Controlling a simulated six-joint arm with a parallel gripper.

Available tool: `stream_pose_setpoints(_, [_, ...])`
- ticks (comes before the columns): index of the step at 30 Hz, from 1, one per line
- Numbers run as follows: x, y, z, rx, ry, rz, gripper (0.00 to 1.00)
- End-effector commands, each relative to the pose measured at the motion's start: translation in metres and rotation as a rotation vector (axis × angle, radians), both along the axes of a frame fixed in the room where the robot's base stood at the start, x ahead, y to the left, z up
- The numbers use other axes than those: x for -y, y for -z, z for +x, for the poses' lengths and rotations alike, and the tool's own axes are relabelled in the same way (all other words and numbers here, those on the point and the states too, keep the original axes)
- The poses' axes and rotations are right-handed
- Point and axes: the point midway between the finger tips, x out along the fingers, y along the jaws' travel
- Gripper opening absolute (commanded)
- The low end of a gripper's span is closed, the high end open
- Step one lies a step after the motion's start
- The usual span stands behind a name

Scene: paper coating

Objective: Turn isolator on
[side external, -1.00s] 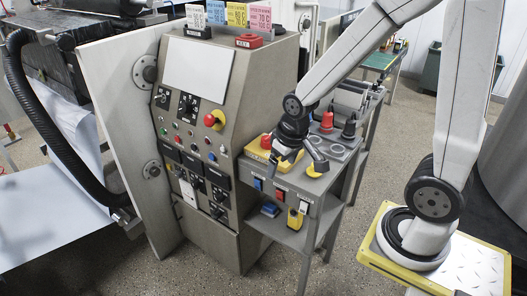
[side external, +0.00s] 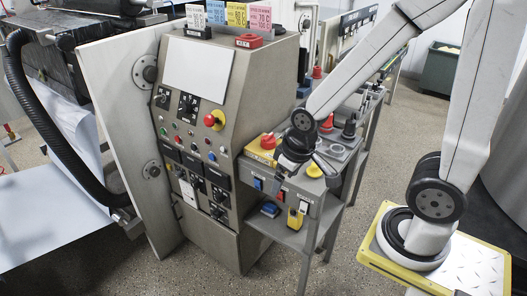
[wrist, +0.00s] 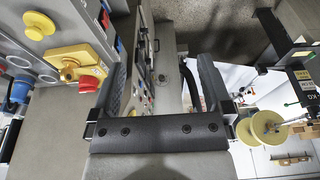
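A yellow box with a red rotary handle, which looks like the isolator, sits on the grey side table (side external: 339,187). In the side view the yellow box (side external: 262,149) is just left of my gripper and partly hidden by it. In the wrist view the yellow box (wrist: 66,58) is at upper left, with its red handle (wrist: 89,83) beside the left finger. My gripper (wrist: 160,78) is open, with nothing between its fingers. In the side view my gripper (side external: 283,170) is low over the table's front part. I cannot tell whether it touches anything.
A control panel (side external: 195,140) with knobs, lamps and a red emergency button (side external: 214,119) stands left of the table. A yellow round piece (side external: 314,171) is right of my gripper. Red and black plugs (side external: 327,124) stand behind it. Coloured switches line the table's front.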

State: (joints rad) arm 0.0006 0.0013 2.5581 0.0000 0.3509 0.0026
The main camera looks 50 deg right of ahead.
Motion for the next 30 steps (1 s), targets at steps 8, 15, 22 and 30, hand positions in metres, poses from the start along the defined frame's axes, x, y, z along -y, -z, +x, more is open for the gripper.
stream_pose_setpoints(8, [0.012, -0.003, 0.025, -0.014, 0.141, 0.024, 1.00])
stream_pose_setpoints(15, [0.043, -0.004, 0.077, -0.042, 0.457, 0.077, 1.00])
stream_pose_setpoints(22, [0.086, -0.001, 0.126, -0.068, 0.809, 0.130, 1.00])
stream_pose_setpoints(30, [0.147, 0.009, 0.172, -0.093, 1.223, 0.187, 1.00])
